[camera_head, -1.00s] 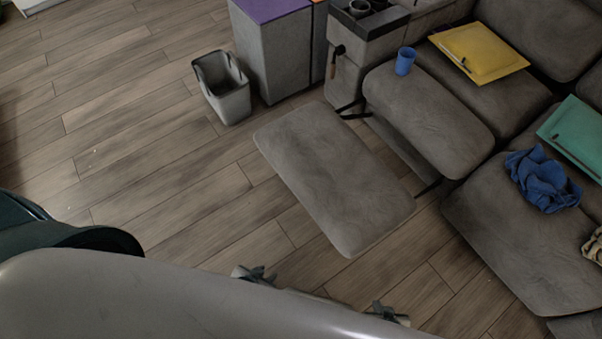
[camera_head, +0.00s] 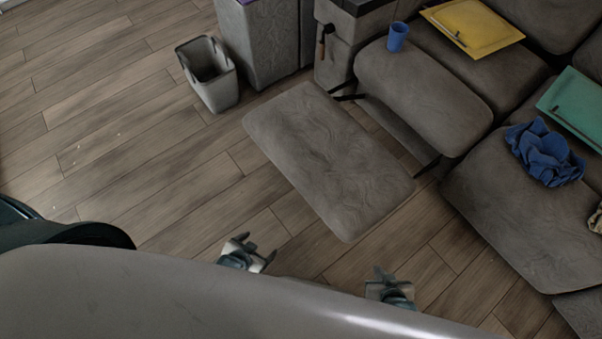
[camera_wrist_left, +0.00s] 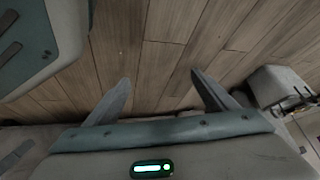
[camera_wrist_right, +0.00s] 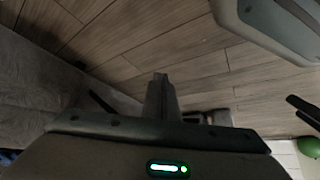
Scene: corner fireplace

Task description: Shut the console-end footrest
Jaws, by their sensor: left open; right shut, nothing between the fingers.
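The console-end footrest (camera_head: 328,158) is a grey padded panel, swung out from the sofa seat on dark metal links in the head view. It stands extended over the floor, apart from the seat cushion (camera_head: 425,92). My left gripper (camera_head: 250,247) is open and empty, below the footrest's near edge in the picture. It also shows in the left wrist view (camera_wrist_left: 163,85), with floor between its fingers. My right gripper (camera_head: 382,276) is below the footrest's near right corner, apart from it. In the right wrist view its fingers (camera_wrist_right: 160,80) are together with nothing between them.
A grey bin (camera_head: 210,76) stands left of the footrest. Floor at left is clear.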

